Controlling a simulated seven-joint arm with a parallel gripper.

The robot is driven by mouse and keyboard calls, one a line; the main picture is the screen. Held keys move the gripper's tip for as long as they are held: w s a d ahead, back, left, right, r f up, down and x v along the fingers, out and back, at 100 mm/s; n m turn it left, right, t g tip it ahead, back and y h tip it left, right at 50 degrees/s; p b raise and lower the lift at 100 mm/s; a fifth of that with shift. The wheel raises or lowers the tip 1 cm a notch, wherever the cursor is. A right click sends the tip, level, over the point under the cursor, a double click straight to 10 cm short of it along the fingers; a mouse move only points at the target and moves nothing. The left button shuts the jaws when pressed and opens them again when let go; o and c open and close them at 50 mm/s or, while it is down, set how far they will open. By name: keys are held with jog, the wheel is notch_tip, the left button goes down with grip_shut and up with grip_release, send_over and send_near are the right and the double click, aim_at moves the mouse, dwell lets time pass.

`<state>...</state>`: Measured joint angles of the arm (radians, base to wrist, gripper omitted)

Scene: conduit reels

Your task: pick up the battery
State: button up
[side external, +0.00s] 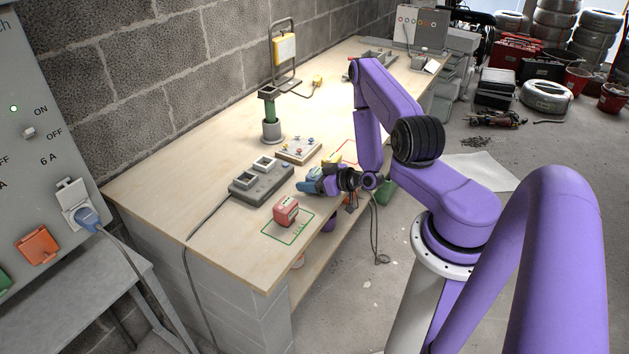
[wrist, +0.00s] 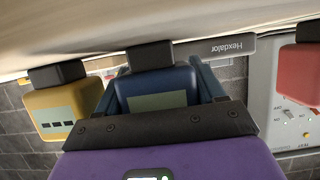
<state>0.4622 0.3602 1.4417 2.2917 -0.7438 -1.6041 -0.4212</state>
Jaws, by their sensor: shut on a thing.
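A blue battery (wrist: 155,82) with a black end fills the middle of the wrist view. My gripper (wrist: 158,92) is shut on it, with one blue-grey finger on each side. In the side view my gripper (side external: 314,185) reaches in low over the bench's front part, lying nearly level, with the blue battery (side external: 308,187) at its tip. Whether the battery touches the bench top cannot be told. A yellow battery (side external: 331,159) is just behind my gripper, partly hidden.
A grey charger (side external: 262,181) with two square sockets lies left of my gripper, its cable running off the bench. Behind it are a small board with coloured knobs (side external: 298,150) and a green post (side external: 270,115). The bench (side external: 225,255) is bare at the front left.

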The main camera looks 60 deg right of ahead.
aim_at(312, 170)
jog(key=shift+r, duration=4.85)
jog(key=shift+d+r, duration=0.1)
jog(key=shift+d, duration=0.05)
jog(key=s+d+r+m+g+h, duration=0.1)
jog(key=s+d+r+m+h, duration=0.15)
jog(key=s+d, duration=0.35)
jog(key=s+d+r+m+h, duration=0.1)
jog(key=s+d+m+h, duration=0.15)
jog(key=d, duration=0.55)
jog(key=shift+n, duration=0.3)
jog(key=w+d+f, duration=0.2)
jog(key=d+f, duration=0.1)
jog(key=w+d+f, duration=0.2)
jog(key=w+d, duration=0.1)
jog(key=w+d+f, duration=0.3)
jog(key=shift+d+f, duration=0.2)
jog(key=shift+f, duration=0.1)
jog(key=shift+w+d+f, duration=0.3)
jog(key=shift+d+f, duration=0.1)
jog(key=shift+f, duration=0.15)
jog(key=shift+w+d+f, duration=0.1)
jog(key=shift+w+f, duration=0.05)
jog(key=shift+f, duration=1.55)
